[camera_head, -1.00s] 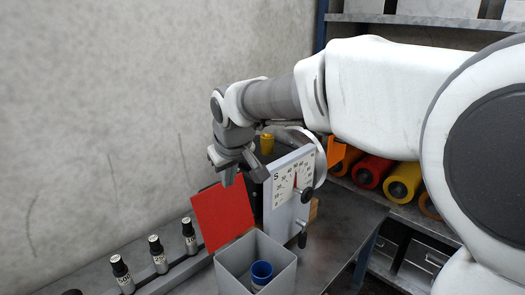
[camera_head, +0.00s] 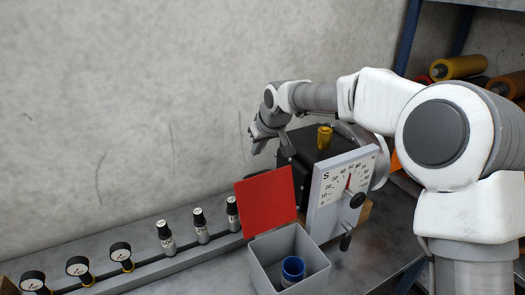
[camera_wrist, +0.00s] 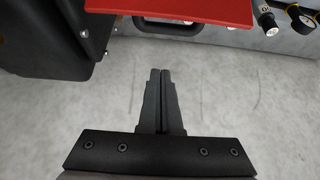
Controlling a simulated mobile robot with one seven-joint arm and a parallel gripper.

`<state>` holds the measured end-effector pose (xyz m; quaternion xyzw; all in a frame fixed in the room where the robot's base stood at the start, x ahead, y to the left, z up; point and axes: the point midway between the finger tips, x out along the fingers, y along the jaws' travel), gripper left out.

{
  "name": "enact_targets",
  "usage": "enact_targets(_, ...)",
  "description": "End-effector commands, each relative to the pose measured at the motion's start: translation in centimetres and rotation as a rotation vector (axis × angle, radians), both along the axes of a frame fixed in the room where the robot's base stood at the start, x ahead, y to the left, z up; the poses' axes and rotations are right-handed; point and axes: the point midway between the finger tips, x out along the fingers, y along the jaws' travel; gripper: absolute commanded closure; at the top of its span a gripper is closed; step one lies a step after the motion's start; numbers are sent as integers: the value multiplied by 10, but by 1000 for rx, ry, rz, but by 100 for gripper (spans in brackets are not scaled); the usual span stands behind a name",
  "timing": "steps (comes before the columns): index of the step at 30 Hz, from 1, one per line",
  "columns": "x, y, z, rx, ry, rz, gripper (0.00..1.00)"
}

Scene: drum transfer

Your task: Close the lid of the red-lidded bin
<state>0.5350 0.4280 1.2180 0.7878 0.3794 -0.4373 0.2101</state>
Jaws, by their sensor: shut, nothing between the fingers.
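The grey bin (camera_head: 262,268) stands on the bench with its top open. Its red lid (camera_head: 267,203) is raised nearly upright at the bin's back edge. A blue cup-like thing (camera_head: 292,268) sits inside the bin. My gripper (camera_head: 264,146) is behind and above the lid, near the wall, apart from it. In the wrist view my gripper (camera_wrist: 160,75) has its fingers together with nothing between them. The red lid's edge (camera_wrist: 170,10) shows at the top of that view. The bin itself is hidden there.
The wall (camera_head: 120,100) is close behind my gripper.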

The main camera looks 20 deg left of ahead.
Motion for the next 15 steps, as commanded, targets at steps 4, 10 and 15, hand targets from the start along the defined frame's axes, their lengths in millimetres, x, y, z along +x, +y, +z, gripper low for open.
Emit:
enact_targets(4,9,12,-24,-2,4,1,100)
enact_targets(10,21,27,-55,-2,2,1,100)
enact_targets(15,22,25,-65,-2,-2,-2,100)
